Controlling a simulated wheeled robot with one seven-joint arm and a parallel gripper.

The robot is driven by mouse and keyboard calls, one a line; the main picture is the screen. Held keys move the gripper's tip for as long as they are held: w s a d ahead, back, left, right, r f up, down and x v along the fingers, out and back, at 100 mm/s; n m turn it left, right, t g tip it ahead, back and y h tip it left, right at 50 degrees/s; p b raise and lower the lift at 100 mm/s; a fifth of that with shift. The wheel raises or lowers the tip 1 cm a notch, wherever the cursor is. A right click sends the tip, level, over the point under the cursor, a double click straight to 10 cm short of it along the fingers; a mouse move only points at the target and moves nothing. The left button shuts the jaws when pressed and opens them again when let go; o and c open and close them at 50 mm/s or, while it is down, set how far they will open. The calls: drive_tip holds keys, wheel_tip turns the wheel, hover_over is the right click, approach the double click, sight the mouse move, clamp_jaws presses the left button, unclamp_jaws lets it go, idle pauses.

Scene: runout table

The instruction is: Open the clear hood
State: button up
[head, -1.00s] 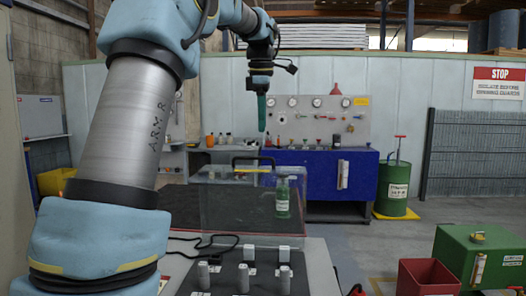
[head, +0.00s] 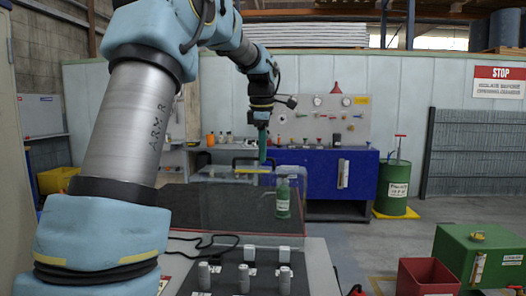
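The clear hood (head: 230,207) is a see-through box on the table ahead, and it looks closed. A dark handle with a yellowish strip (head: 250,170) is at its top edge. My gripper (head: 262,156) points down from the arm, with its teal fingers at the handle in the picture. I cannot tell whether they touch it or whether they are open or shut. A green bottle (head: 283,201) shows at the hood's right part, seemingly through the clear wall.
A dark panel with several grey and white posts (head: 243,278) is in front of the hood. A black cable (head: 205,241) lies at its left. Behind stands a blue bench (head: 320,178). A red bin (head: 428,278) and green box (head: 480,255) are at right.

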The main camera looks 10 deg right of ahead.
clamp_jaws()
idle(1.2)
